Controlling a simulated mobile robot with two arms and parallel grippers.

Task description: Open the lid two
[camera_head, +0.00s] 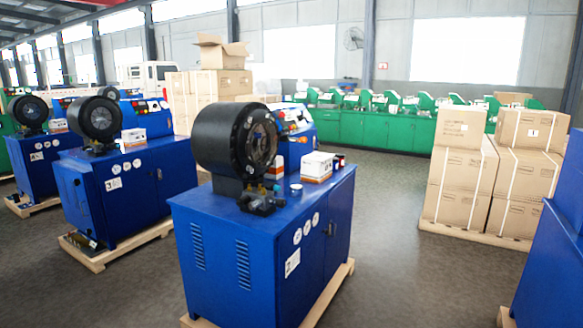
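The nearest blue crimper machine (262,245) stands in the middle, with a large black round crimping head (222,135) on top. Its front bears a small white label (292,262) whose mark looks like a 2, but it is too small to be sure. The cabinet doors (335,235) on its right side look shut, with a dark handle. A small white and orange box (317,167) sits on its top, with its top looking closed. I cannot tell which part is lid two. Neither of my grippers is in view.
Similar machines stand to the left, one labelled 3 (125,180) and another farther back (40,150). Strapped cartons (463,180) on a pallet stand right. A blue machine edge (560,240) is at far right. The floor (410,270) between is clear.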

